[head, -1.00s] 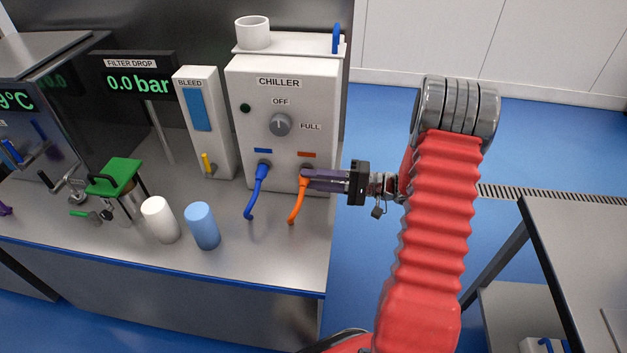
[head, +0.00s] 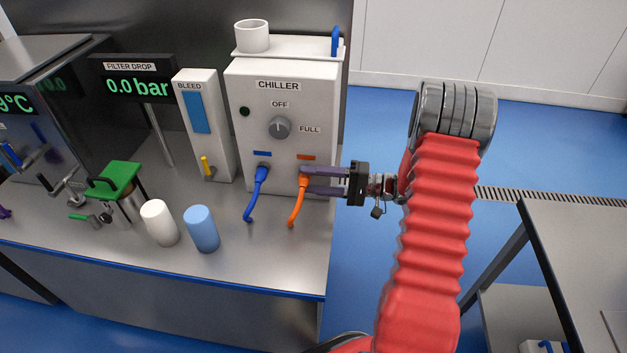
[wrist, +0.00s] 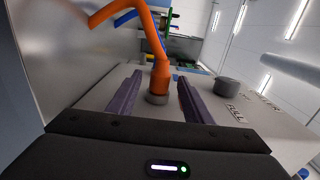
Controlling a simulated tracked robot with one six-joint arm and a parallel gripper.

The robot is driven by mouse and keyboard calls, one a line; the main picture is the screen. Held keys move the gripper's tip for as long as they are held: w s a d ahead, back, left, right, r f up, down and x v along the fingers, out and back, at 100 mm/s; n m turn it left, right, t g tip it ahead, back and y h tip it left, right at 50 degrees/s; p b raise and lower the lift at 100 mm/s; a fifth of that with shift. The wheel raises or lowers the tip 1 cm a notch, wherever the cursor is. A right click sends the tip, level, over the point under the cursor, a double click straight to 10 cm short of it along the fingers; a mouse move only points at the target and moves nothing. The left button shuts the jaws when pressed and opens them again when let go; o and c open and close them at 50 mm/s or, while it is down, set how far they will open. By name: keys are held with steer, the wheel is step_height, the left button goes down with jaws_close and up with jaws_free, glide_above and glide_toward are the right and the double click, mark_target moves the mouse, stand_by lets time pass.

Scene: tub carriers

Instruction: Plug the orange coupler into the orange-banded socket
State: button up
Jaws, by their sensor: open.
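The orange coupler (head: 303,181) is at the chiller's front face, directly under the orange band (head: 306,157), with its orange hose hanging down to the bench. In the wrist view the coupler (wrist: 160,78) stands against the panel at a grey socket ring (wrist: 157,99). My gripper (head: 312,182) is open, its two purple fingers on either side of the coupler. In the wrist view there is a gap between each finger and the coupler. How deep the coupler sits in the socket cannot be told.
A blue coupler (head: 262,174) with its hose sits under the blue band just left. The chiller's knob (head: 279,127) is above. A blue cup (head: 202,228) and a white cup (head: 159,222) stand on the bench. Open floor lies right of the bench.

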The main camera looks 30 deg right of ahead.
steer(key=shift+d, duration=0.1)
steer(key=v, duration=1.3)
steer(key=shift+s+d, duration=0.25)
steer(key=shift+s, duration=0.05)
